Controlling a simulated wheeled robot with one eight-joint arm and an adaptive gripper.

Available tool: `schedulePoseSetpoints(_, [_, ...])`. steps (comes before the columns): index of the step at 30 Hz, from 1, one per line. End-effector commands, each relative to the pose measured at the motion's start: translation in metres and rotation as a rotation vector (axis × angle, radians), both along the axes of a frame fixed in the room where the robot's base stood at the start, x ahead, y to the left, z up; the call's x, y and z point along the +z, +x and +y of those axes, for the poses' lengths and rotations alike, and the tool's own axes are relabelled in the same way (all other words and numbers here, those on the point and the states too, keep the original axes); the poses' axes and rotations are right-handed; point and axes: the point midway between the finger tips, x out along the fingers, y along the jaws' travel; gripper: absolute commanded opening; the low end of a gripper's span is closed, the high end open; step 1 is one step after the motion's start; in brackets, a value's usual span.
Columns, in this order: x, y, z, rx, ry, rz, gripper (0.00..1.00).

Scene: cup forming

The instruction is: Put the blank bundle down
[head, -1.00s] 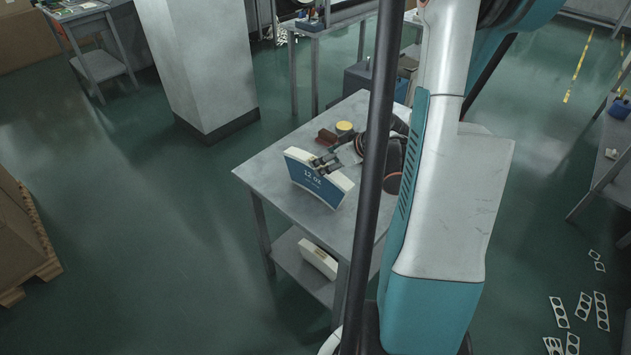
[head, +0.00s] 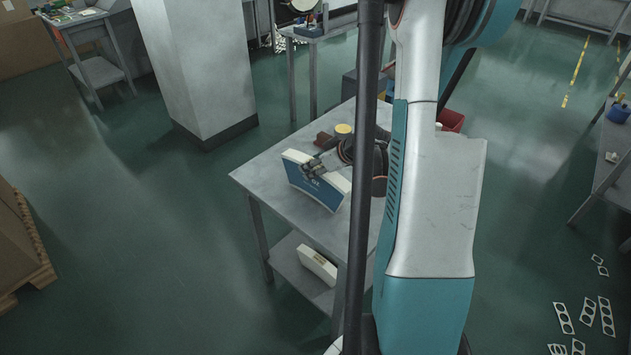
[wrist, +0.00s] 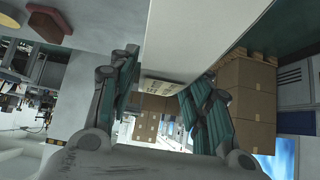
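The blank bundle (head: 314,189), a curved white stack with a blue face marked "oz", stands upright on the grey table (head: 262,172) near its front edge. My gripper (head: 316,168) is at the bundle's upper edge and partly covers the lettering. In the wrist view the bundle's white side (wrist: 205,40) fills the space between my gripper's fingers (wrist: 168,85). The fingers are spread, one on each side of the bundle, with a narrow gap showing at the left finger. Contact at the right finger is unclear.
A yellow round object (head: 343,129) and a dark red block (head: 324,139) lie behind the bundle. Another white bundle (head: 317,265) lies on the lower shelf. A pillar (head: 197,70) stands behind the table. Cartons (head: 20,235) on a pallet are at far left.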

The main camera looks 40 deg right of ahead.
Motion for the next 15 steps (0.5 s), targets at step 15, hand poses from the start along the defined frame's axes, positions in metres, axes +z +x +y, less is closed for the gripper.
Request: schedulePoseSetpoints(15, [0.0009,0.0001,-0.0001,-0.001,0.001,-0.001,0.00])
